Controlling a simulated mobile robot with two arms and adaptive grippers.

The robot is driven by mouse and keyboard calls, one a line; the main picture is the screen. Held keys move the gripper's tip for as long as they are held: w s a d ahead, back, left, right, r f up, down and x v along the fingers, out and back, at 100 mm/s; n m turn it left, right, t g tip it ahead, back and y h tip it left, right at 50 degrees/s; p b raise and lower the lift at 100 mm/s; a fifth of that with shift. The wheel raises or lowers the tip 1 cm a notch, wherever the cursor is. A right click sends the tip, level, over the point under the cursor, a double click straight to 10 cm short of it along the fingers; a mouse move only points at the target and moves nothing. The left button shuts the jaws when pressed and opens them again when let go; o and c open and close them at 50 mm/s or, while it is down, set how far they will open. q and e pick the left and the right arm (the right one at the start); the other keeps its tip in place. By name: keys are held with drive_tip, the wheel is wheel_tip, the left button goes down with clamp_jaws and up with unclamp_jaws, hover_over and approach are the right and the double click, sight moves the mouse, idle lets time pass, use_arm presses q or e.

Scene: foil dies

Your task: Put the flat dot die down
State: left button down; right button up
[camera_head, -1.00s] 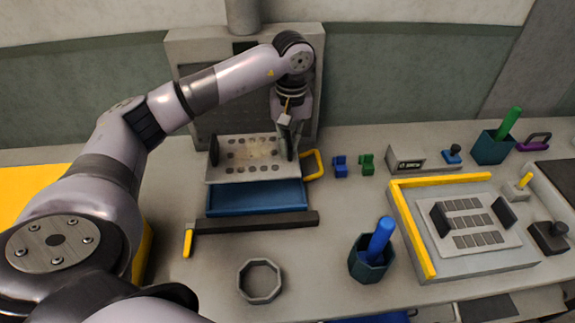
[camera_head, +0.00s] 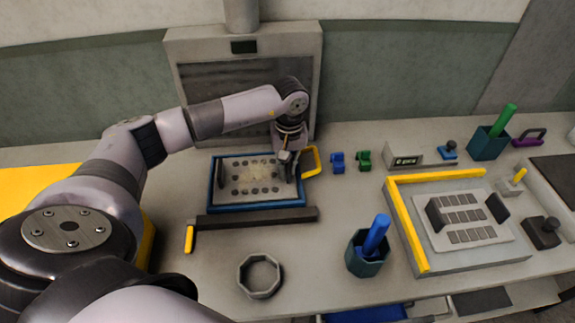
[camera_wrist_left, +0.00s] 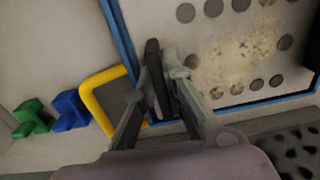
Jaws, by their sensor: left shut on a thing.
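The flat dot die (camera_head: 258,199) is a pale plate with rows of dark round dots and a powdery patch in its middle. It lies level within the rim of a blue tray (camera_head: 256,208) at the back. A dark upright grip stands at each end of the plate. My left gripper (camera_head: 285,163) points down at the right end and is shut on the die's grip. The wrist view shows the fingers (camera_wrist_left: 168,62) around that dark grip (camera_wrist_left: 154,78), close to the blue rim (camera_wrist_left: 118,38). Whether the plate rests fully on the tray floor is hidden. My right gripper is not in view.
A yellow loop handle (camera_head: 313,161) stands just right of the tray. Blue (camera_head: 338,162) and green (camera_head: 364,160) small blocks stand further right. A dark bar (camera_head: 258,217) lies in front. A second die with slots (camera_head: 467,222) sits on a yellow-edged stand.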

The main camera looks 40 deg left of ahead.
use_arm(q)
drive_tip(key=c, duration=1.7)
unclamp_jaws()
wheel_tip(320, 180, up, 11)
drive_tip(key=b, duration=0.3)
drive_tip(key=shift+w+d+f, duration=0.1)
drive_tip(key=shift+d+f, duration=0.05)
drive_tip(key=shift+r, duration=0.75)
